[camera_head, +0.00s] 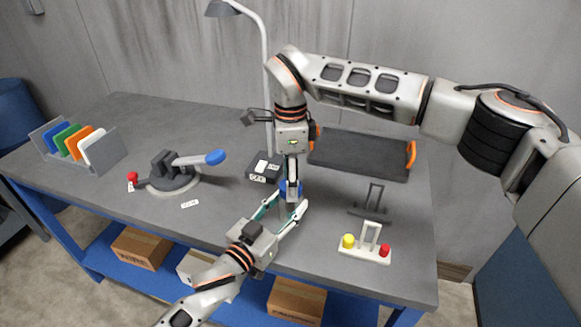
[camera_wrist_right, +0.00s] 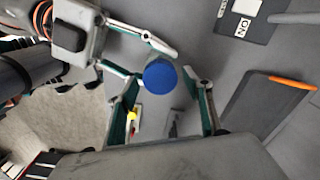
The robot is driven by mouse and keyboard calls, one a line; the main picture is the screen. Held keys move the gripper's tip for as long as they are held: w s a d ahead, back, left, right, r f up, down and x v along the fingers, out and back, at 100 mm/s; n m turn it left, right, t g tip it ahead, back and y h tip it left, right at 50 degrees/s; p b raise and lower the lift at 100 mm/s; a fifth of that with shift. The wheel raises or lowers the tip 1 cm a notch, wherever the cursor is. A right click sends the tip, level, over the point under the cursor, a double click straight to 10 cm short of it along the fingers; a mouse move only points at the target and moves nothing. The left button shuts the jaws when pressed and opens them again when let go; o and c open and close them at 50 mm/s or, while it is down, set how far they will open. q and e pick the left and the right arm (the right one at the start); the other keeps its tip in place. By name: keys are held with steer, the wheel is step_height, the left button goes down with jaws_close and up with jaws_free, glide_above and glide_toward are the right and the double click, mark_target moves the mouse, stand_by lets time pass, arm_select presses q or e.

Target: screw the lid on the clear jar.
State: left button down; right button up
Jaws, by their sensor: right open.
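The blue lid (camera_head: 290,187) sits at the top of the clear jar (camera_head: 283,210), near the front of the bench; whether it is threaded on cannot be seen. My left gripper (camera_head: 291,204) reaches in from the front with its fingers on either side of the jar, shut on it. My right gripper (camera_head: 291,182) points straight down over the lid. In the right wrist view the round lid (camera_wrist_right: 161,75) lies near the open right fingertips (camera_wrist_right: 166,88), with room at the sides.
A black box (camera_head: 263,168) and a lamp stand behind the jar. A dark tray (camera_head: 360,156) with orange handles lies at the back right. A white stand (camera_head: 365,252) with yellow and red knobs is at right. A clamp (camera_head: 172,172) and file rack (camera_head: 84,152) are at left.

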steer(key=shift+f, duration=0.35)
steer(key=shift+c, duration=0.3)
steer(key=c, duration=1.1)
steer(key=m, duration=0.4)
steer(key=shift+m, duration=0.3)
steer(key=m, duration=1.4)
steer(key=o, duration=1.3)
